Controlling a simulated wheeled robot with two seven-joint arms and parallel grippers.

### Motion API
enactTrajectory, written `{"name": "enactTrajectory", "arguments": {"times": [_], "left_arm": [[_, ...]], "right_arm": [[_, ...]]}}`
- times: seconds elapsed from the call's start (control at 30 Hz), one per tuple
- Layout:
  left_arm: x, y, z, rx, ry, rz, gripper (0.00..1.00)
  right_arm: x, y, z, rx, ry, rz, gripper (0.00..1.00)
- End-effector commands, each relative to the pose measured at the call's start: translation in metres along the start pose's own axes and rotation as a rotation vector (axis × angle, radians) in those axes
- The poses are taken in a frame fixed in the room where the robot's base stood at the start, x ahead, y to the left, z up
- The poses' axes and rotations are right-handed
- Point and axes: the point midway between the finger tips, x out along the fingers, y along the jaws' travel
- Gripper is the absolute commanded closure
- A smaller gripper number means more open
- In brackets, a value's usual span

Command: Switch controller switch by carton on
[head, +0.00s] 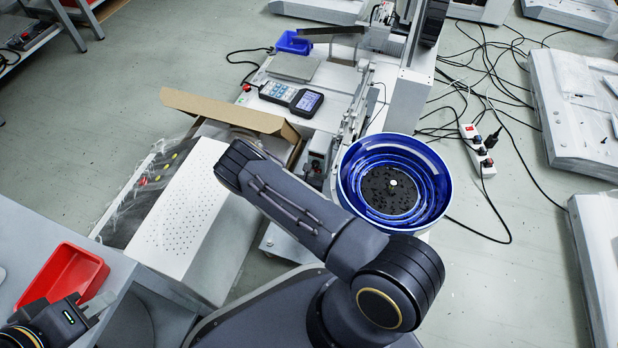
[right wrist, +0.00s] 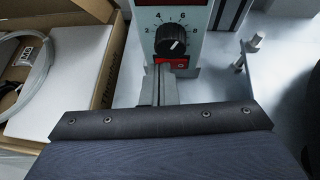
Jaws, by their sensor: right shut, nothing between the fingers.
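The controller (right wrist: 192,20) by the carton has a black dial (right wrist: 173,40) with numbers around it. Just below the dial is a red rocker switch (right wrist: 182,61). My right gripper (right wrist: 168,72) is shut and empty, its fingertips in front of the switch and covering its lower left part. I cannot tell whether they touch it. The open carton (right wrist: 108,75) stands left of the controller, and it also shows in the head view (head: 225,110). In the head view my right arm hides the right gripper. My left gripper (head: 92,308) is at the lower left; its fingers are unclear.
A blue bowl feeder (head: 440,170) stands right of the controller. A white perforated box (head: 185,210) is left of my right arm. A red bin (head: 65,272) is near my left gripper. In the right wrist view a metal post (right wrist: 248,50) stands right of the controller.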

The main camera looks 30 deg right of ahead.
Motion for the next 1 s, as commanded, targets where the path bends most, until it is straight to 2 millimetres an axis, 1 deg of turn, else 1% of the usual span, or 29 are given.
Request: {"name": "enactTrajectory", "arguments": {"times": [0.13,0.27,0.3,0.53,0.9,1.0], "left_arm": [[-0.001,0.0,0.0,0.0,0.0,0.0,0.77],[-0.007,0.003,-0.004,0.0,0.0,0.0,0.77],[-0.004,0.002,-0.002,0.0,0.001,0.0,0.77],[-0.004,0.002,-0.002,0.0,0.0,0.0,0.77],[-0.013,0.006,-0.006,0.0,0.0,0.0,0.77],[-0.013,0.006,-0.006,0.0,0.0,0.0,0.77]], "right_arm": [[0.0,0.0,0.001,0.001,0.0,0.0,1.0],[0.005,-0.001,0.007,0.003,-0.001,-0.001,1.0],[0.005,0.0,0.003,0.0,-0.001,0.0,1.0],[0.006,0.0,0.005,0.0,-0.005,0.001,1.0],[0.001,-0.016,0.003,0.0,-0.005,-0.005,1.0],[0.001,-0.017,0.001,0.0,-0.003,-0.004,1.0]]}}
